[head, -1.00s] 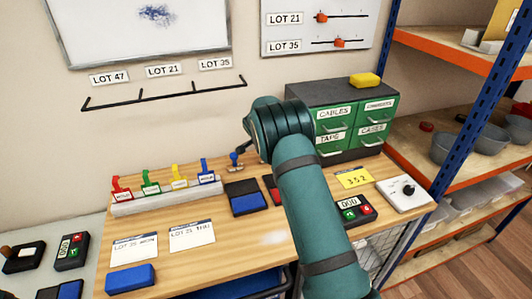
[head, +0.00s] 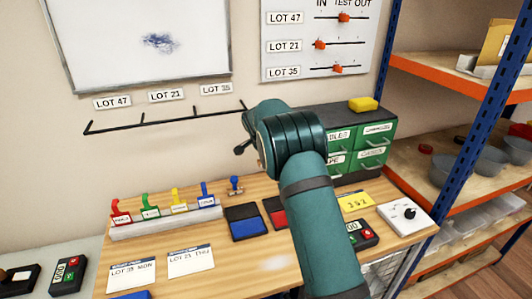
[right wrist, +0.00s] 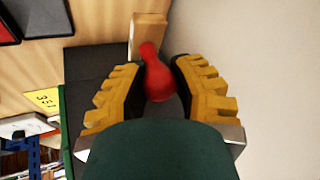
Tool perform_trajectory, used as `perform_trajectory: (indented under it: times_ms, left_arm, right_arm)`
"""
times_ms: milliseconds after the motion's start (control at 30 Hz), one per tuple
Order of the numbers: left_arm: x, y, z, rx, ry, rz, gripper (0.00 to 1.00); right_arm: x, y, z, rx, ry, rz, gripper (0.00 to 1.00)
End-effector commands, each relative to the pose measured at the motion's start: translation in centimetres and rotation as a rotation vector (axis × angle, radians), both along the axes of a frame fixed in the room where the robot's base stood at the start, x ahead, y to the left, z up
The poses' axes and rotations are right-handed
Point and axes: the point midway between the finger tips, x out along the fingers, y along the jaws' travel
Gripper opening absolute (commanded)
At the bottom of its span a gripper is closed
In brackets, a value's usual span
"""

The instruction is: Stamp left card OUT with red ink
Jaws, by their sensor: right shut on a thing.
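The left card (head: 132,273), marked LOT 35 MON, lies flat on the wooden table at the lower left. A second card (head: 190,262), LOT 21 THU, lies to its right. The red ink pad (head: 279,218) sits right of the blue ink pad (head: 246,222), partly covered by my right arm. In the right wrist view my right gripper (right wrist: 160,75) is shut on a red-handled stamp (right wrist: 158,82), with its fingers on both sides. In the head view my arm hides this gripper and the stamp. My left gripper is not in view.
A blue-handled stamp (head: 236,185) stands behind the pads. A wall rail (head: 165,119) hangs above.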

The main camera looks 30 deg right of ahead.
Motion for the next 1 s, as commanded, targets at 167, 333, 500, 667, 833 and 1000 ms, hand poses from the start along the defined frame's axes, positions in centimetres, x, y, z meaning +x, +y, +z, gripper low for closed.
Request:
perform_trajectory:
  times_ms: [167, 333, 500, 667, 833, 1000]
  left_arm:
    - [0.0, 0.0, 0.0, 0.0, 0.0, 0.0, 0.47]
    - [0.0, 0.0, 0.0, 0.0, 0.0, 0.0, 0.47]
    - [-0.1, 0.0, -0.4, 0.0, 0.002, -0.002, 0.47]
    - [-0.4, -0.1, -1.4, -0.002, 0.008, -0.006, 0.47]
    - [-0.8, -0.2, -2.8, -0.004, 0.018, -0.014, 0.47]
    - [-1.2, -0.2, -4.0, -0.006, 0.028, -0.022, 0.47]
  right_arm:
    - [0.0, 0.0, 0.0, 0.0, 0.0, 0.0, 0.04]
    - [0.0, 0.0, 0.0, 0.0, 0.0, 0.0, 0.03]
    - [-0.9, 0.3, -0.2, 0.0, 0.003, -0.041, 0.03]
    - [-4.0, 1.0, -0.5, 0.005, 0.01, -0.179, 0.03]
    - [-8.9, 1.7, -1.0, 0.013, 0.024, -0.395, 0.03]
    - [-13.7, 2.4, -1.4, 0.024, 0.033, -0.601, 0.03]
